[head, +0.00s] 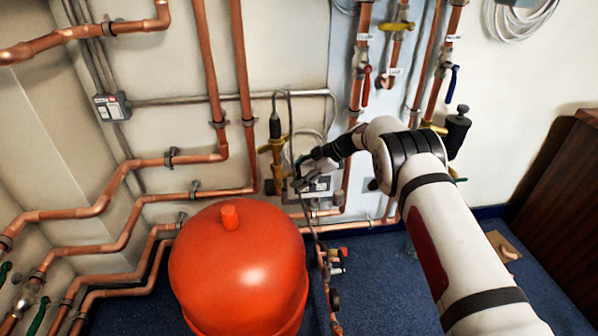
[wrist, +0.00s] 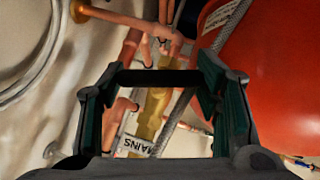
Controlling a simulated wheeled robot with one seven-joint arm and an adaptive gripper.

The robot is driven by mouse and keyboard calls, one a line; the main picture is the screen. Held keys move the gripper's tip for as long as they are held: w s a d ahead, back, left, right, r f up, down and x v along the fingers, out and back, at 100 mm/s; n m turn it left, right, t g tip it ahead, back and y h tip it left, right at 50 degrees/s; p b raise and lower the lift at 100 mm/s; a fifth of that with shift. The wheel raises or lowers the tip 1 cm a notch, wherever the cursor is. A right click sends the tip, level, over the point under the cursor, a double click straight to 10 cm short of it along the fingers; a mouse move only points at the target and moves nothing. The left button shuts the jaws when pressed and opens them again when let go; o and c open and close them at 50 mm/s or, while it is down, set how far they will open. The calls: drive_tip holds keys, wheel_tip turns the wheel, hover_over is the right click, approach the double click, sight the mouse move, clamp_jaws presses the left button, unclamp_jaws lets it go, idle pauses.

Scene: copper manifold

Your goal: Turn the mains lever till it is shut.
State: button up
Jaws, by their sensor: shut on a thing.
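The mains valve is a brass body (wrist: 152,112) on a copper pipe in the wrist view, with a white MAINS label (wrist: 141,146) that reads upside down. A dark bar (wrist: 150,77), which looks like the mains lever, lies across the valve and spans the space between my fingers. My gripper (wrist: 160,78) is shut on this bar, with a finger at each end of it. In the head view my gripper (head: 304,178) is low at the wall, right of a brass fitting (head: 277,150). There the lever is hidden by my gripper and cannot be made out.
A large red tank (head: 238,268) stands close in front, left of my arm, and fills the right of the wrist view. Copper pipes (head: 212,65) run along the wall. A red lever (head: 366,86) and a blue lever (head: 454,80) hang higher up.

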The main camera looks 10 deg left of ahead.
drive_tip(key=shift+w+d+g+b, duration=0.1)
drive_tip(key=shift+w+g+b, duration=0.1)
drive_tip(key=shift+g+b, duration=0.15)
drive_tip(key=shift+m, duration=0.3)
drive_tip(key=shift+s, duration=0.1)
drive_tip(key=o, duration=1.2)
drive_tip(key=shift+c, duration=0.2)
drive_tip(key=v, duration=1.2)
drive_tip(key=shift+a, duration=0.2)
